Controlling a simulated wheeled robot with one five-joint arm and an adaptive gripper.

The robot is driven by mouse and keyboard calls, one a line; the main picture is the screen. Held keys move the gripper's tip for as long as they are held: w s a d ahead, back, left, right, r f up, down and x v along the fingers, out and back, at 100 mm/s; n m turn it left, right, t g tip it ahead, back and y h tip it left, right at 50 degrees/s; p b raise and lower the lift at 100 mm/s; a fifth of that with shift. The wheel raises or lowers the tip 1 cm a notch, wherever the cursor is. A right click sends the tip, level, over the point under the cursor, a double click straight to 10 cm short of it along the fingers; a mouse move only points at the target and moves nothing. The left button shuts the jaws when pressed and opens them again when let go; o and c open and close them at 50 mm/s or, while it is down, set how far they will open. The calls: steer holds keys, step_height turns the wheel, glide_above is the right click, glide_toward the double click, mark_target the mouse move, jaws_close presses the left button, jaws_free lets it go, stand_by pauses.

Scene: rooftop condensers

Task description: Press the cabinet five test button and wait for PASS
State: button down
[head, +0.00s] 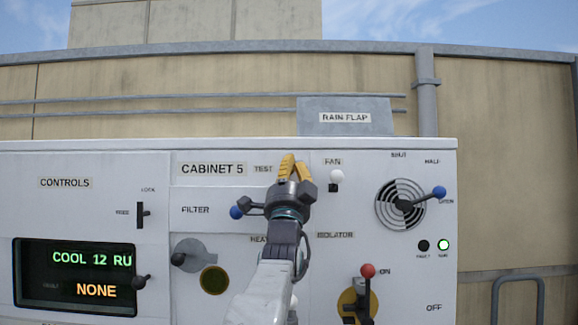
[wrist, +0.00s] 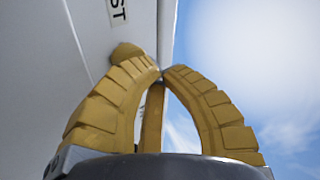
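Cabinet five (head: 410,165) is a white panel labelled CABINET 5. A TEST label (head: 263,169) sits just left of my gripper (head: 288,158). No test button can be made out in the head view; my gripper covers the panel right of the label. My gripper's yellow fingers are closed together at the tips, close to the panel; contact cannot be told. In the wrist view, the fingertips (wrist: 161,72) meet beside the white panel, and a yellow rounded piece beyond the left finger is unclear. The display (head: 78,277) reads "COOL 12 RU", cut off, and "NONE". No PASS shows.
Near my gripper are a blue-knobbed filter lever (head: 237,212) and a white fan knob (head: 337,177). A red-knobbed isolator lever (head: 367,271) and a blue-knobbed vent lever (head: 438,192) stand to the right. A green lamp (head: 443,245) is lit; the lamp beside it is dark.

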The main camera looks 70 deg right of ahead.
steer(key=shift+w+d+p, duration=0.2)
steer(key=shift+d+p, duration=0.2)
steer(key=shift+d, duration=0.2)
stand_by(0.7)
steer(key=shift+s+a+f+b, duration=0.1)
steer(key=shift+a+b, duration=0.1)
steer(key=shift+b, duration=0.1)
steer(key=shift+s+a+b, duration=0.25)
steer(key=shift+a+b, duration=0.4)
steer(key=shift+a, duration=0.15)
steer(key=shift+s+a+b, duration=0.25)
steer(key=shift+a+b, duration=0.55)
steer(key=shift+s+a+b, duration=0.25)
steer(key=shift+a+b, duration=0.5)
steer(key=shift+a, duration=0.05)
steer(key=shift+s+a+b, duration=0.25)
steer(key=shift+a+b, duration=0.55)
steer(key=shift+w, duration=0.1)
